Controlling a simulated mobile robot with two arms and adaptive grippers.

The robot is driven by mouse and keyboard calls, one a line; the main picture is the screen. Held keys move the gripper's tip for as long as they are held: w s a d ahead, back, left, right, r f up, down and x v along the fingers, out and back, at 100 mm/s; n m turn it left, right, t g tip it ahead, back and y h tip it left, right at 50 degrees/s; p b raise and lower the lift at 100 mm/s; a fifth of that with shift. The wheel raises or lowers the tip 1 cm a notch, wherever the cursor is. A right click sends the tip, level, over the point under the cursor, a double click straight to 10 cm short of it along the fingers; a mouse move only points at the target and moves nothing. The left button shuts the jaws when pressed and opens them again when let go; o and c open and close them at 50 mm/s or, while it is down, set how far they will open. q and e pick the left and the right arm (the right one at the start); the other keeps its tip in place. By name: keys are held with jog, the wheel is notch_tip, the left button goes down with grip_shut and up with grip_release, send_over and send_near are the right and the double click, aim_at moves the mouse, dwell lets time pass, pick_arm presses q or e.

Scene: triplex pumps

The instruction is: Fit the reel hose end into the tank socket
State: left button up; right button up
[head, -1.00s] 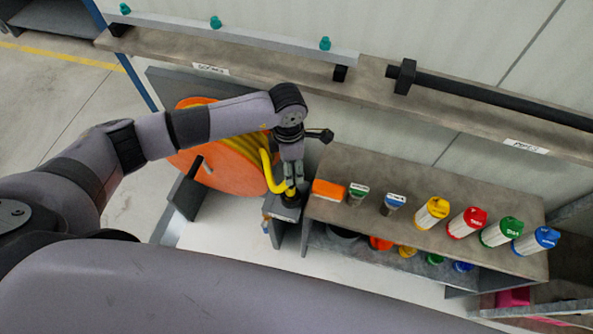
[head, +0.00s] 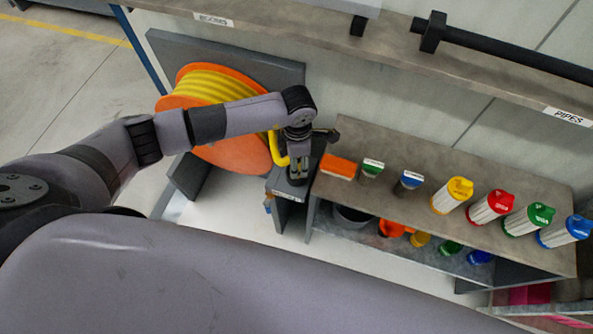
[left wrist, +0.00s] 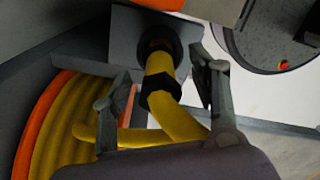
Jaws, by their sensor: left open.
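The yellow hose (head: 277,150) comes off the orange reel (head: 235,155) and reaches a grey block (head: 286,187) beside it. In the left wrist view, the hose end (left wrist: 159,65) carries a black collar (left wrist: 160,92) and meets a dark round socket (left wrist: 158,40) in a grey plate. It appears to be at or in the opening; its depth is unclear. My left gripper (head: 297,181) is over the block. In the left wrist view, its open fingers (left wrist: 158,85) stand on either side of the hose, apart from the collar. My right gripper is not in view.
A grey shelf (head: 400,160) stands right of the block, with an orange box (head: 338,166) and several coloured-lid canisters. A high ledge labelled PIPES (head: 570,116) runs along the wall. White floor (head: 235,208) shows in front of the reel.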

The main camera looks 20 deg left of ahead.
pick_arm(q)
notch_tip(320, 180, down, 4)
jog(key=b, duration=0.2)
jog(key=shift+f+b, duration=0.25)
jog(key=shift+b, duration=0.15)
jog(key=shift+r, duration=0.1)
jog(key=shift+c, duration=0.3)
jog(key=shift+a, duration=0.1)
jog(key=shift+c, duration=0.7)
grip_shut()
